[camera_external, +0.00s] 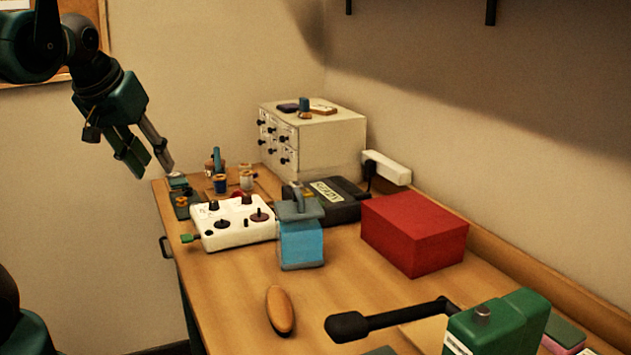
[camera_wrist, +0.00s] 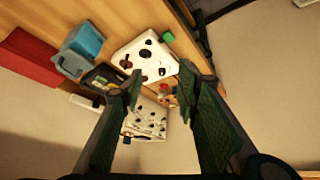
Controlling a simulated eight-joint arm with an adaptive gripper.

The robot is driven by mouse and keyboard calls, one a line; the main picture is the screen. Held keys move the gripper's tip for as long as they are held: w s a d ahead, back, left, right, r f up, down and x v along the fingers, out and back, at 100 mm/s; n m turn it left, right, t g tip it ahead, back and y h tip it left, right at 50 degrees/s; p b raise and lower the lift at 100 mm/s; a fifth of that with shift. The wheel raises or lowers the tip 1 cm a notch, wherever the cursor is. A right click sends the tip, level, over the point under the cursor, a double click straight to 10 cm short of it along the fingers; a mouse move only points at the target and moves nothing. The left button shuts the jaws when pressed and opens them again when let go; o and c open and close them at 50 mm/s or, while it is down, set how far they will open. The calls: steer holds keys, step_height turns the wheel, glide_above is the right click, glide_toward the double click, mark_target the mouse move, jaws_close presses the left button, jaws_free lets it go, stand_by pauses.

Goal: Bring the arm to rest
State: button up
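My gripper (camera_external: 150,165) hangs in the air at the upper left, above and to the left of the table's far left corner. Its two fingers are apart with nothing between them. In the wrist view my gripper (camera_wrist: 165,95) also shows spread fingers, with the table far behind them. The wooden table (camera_external: 235,300) runs along the wall. My gripper touches nothing on it.
On the table are a white control box (camera_external: 232,236), a blue container (camera_external: 301,245), a red box (camera_external: 414,235), a dark case (camera_external: 340,210), a cream drawer cabinet (camera_external: 335,145), an orange-brown oval object (camera_external: 280,311) and a green device (camera_external: 500,325). Space around my gripper is free.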

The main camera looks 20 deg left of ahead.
steer(key=shift+s+d+f+m+t, duration=0.1)
steer(key=shift+s+f+m+t, duration=0.1)
steer(key=shift+s+m, duration=0.3)
steer(key=shift+s+f+m+t, duration=0.2)
steer(key=shift+s, duration=0.45)
steer(key=shift+w+r, duration=0.1)
stand_by(2.5)
